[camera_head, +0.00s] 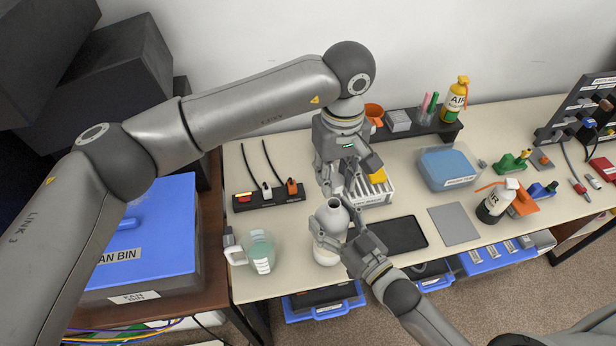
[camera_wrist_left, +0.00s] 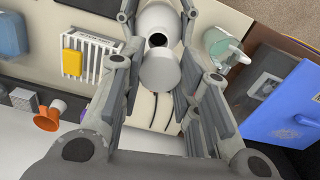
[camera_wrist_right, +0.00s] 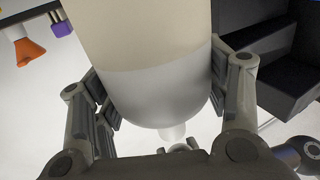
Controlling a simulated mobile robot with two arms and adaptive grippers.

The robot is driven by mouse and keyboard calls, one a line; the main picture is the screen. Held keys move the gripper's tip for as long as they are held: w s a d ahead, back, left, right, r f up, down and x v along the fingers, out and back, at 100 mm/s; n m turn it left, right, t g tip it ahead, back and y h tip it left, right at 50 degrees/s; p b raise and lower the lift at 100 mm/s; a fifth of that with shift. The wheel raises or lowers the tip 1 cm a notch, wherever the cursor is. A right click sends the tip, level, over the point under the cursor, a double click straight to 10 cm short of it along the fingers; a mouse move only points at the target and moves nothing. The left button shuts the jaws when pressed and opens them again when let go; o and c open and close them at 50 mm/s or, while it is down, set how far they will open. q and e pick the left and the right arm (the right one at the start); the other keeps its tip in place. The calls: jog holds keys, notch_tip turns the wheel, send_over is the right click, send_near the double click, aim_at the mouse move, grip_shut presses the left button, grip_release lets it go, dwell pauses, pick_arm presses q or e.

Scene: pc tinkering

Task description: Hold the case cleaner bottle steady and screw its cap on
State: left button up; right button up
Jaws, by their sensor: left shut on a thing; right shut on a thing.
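The case cleaner bottle (camera_head: 332,217), white and pale cream, stands at the table's front edge with its dark mouth uncovered. My right gripper (camera_head: 343,241) is shut around its body, and the right wrist view shows the bottle (camera_wrist_right: 155,75) large between the fingers (camera_wrist_right: 165,95). My left gripper (camera_head: 342,184) is above and behind the bottle, pointing down. In the left wrist view its fingers (camera_wrist_left: 160,55) are shut on the white cap (camera_wrist_left: 160,72). The cap is apart from the mouth of the bottle (camera_wrist_left: 158,22). The head view hides the cap behind the fingers.
A black pad (camera_head: 398,235) lies to the right, and a white rack (camera_head: 375,193) stands close behind my left gripper. A grey mat (camera_head: 454,224) lies farther right.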

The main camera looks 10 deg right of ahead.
aim_at(334, 204)
pick_arm(q)
jog(key=shift+d, duration=0.1)
dwell(0.3)
jog(key=shift+f, duration=2.4)
jog(key=shift+f, duration=1.25)
jog(key=o, duration=1.1)
